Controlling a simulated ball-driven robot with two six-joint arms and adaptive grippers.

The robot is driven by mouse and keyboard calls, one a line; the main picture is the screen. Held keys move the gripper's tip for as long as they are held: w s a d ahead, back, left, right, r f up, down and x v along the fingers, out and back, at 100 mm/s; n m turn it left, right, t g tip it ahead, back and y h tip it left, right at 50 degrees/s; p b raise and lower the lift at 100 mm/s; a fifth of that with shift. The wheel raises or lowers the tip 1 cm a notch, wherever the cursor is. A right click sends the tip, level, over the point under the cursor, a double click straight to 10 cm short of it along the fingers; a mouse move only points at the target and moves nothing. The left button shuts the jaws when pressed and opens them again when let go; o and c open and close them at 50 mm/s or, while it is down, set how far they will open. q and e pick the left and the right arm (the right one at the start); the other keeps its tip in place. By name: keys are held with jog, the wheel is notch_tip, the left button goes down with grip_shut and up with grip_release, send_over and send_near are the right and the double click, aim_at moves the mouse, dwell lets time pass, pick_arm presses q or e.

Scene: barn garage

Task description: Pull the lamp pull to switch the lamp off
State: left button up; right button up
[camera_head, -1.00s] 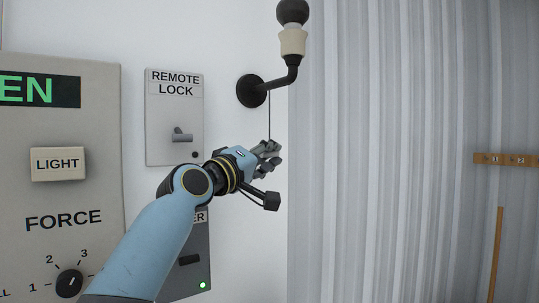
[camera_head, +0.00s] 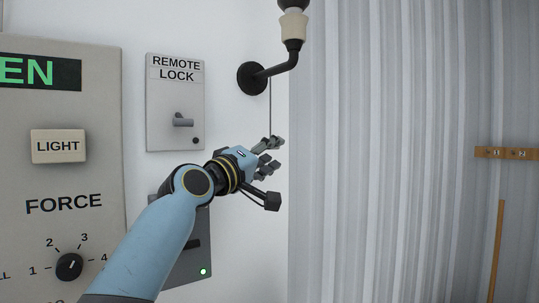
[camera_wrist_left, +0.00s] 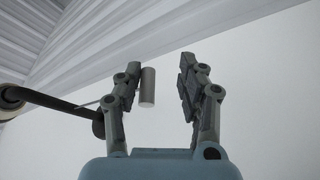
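The lamp has a dark bulb at the top edge of the head view, a cream socket (camera_head: 293,25) and a black wall bracket (camera_head: 252,79). Its thin cord (camera_head: 270,105) hangs down to my left gripper (camera_head: 272,153). The lamp pull (camera_wrist_left: 147,87), a small pale cylinder, shows in the left wrist view between the spread fingers, close to the left one. My left gripper (camera_wrist_left: 163,88) is open, with a clear gap between the pull and the right finger. In the head view the fingers hide the pull. My right gripper is not in view.
A REMOTE LOCK panel (camera_head: 160,105) with a lever is on the wall left of the lamp. A large panel (camera_head: 100,120) with a LIGHT button (camera_head: 58,146) and a FORCE knob (camera_head: 69,267) fills the left. A grey corrugated wall (camera_head: 400,120) is at right.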

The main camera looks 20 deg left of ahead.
pick_arm(q)
jog(key=v, duration=1.2)
jog(key=shift+f, duration=0.15)
